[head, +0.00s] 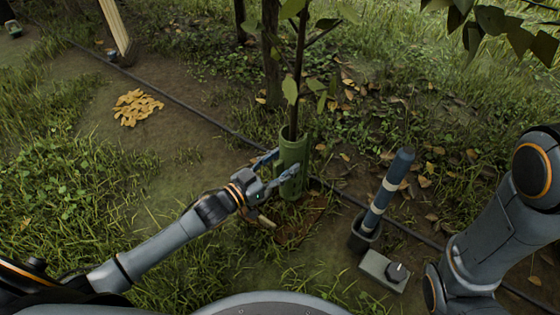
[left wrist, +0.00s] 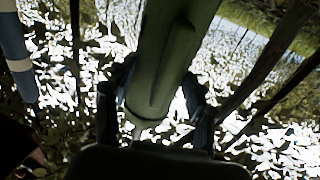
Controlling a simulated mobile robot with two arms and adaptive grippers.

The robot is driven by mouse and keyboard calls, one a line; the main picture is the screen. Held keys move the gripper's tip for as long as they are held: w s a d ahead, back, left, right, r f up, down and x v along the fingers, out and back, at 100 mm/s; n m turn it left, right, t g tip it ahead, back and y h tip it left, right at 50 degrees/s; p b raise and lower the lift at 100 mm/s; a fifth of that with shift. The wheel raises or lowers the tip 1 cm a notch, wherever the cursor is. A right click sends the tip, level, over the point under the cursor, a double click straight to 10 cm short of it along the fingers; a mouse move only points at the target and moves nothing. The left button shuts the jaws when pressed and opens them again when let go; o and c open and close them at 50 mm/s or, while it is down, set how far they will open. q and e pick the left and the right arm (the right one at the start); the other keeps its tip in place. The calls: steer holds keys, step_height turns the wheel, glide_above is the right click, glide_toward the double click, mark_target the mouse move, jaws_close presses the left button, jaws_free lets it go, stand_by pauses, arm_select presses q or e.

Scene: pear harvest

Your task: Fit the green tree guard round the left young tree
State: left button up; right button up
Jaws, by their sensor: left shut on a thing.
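The green tree guard (head: 291,172) is an upright tube at the young tree (head: 299,75) in the middle of the head view. The thin trunk runs down into the guard's top opening, so the guard appears to stand round it. My left gripper (head: 277,173) is shut on the guard, with a finger on each side of it. In the left wrist view the guard (left wrist: 165,55) passes between the fingers (left wrist: 155,112). Whether its lower end touches the soil is unclear. My right arm shows at the right, but its gripper is out of view.
A blue post with a pale band (head: 389,188) leans in a dark holder (head: 364,234) right of the tree, beside a small grey box (head: 384,271). A dark hose (head: 200,112) crosses the ground. Yellow leaves (head: 137,107) lie left. A wooden board (head: 117,28) stands behind.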

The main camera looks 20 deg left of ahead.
mark_target(274, 178)
arm_select(q)
steer(key=shift+f+b, duration=1.05)
steer(key=shift+f, duration=1.1)
steer(key=o, duration=1.3)
steer(key=shift+s, duration=0.1)
steer(key=shift+s+a+r+p, duration=0.3)
steer(key=shift+s+a+p, duration=0.1)
steer(key=shift+s+p, duration=0.65)
steer(key=shift+s+a+r+p, duration=0.4)
steer(key=shift+s+p, duration=0.5)
steer(key=shift+s, duration=0.2)
steer(key=shift+s+a+r+p, duration=0.25)
steer(key=shift+s+a+p, duration=0.15)
steer(key=shift+s+p, duration=0.65)
